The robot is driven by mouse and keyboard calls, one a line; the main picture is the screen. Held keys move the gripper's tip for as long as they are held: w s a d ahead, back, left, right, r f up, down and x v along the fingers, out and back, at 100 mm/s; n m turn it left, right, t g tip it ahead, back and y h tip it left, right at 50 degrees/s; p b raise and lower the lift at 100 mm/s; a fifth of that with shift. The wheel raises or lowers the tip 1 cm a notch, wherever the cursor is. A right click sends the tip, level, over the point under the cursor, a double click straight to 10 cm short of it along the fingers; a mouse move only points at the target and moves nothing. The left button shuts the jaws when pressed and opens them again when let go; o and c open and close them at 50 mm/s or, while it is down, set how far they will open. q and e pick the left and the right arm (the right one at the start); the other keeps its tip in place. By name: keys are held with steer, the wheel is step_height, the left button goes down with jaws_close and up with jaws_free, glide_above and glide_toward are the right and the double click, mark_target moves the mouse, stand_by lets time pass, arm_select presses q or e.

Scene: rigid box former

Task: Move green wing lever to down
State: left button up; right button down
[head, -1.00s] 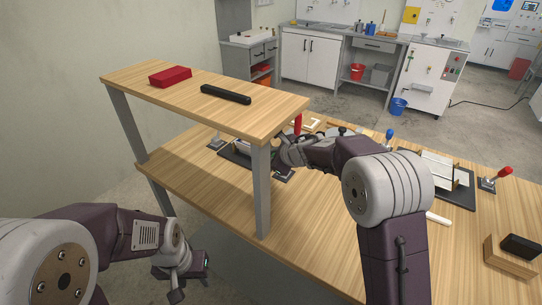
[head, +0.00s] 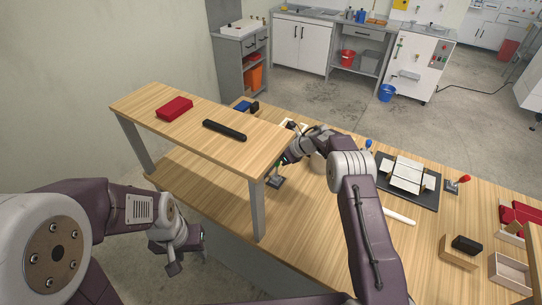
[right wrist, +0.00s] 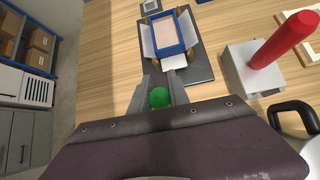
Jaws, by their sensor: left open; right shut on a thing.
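The green wing lever's round green knob (right wrist: 159,97) is between the fingers of my right gripper (right wrist: 161,82) in the right wrist view. The gripper is shut on it; fingers and palm hide the stem there. In the head view my right gripper (head: 287,160) is at a small lever base (head: 276,182) beside the raised shelf's post; the knob is mostly hidden there. I cannot tell the lever's exact angle. My left gripper (head: 172,258) is open and empty, low at the left, off the table.
A raised shelf (head: 180,122) holds a red box (head: 174,108) and a black bar (head: 224,130). In the right wrist view a red lever (right wrist: 283,42) stands close right, and a blue-framed former (right wrist: 170,35) ahead. A white rod (head: 398,216) lies on the table (head: 330,240).

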steer(key=shift+w+d+f, duration=0.1)
stand_by(0.5)
steer(key=c, duration=1.3)
jaws_free()
steer(key=shift+o, duration=0.2)
steer(key=v, duration=0.9)
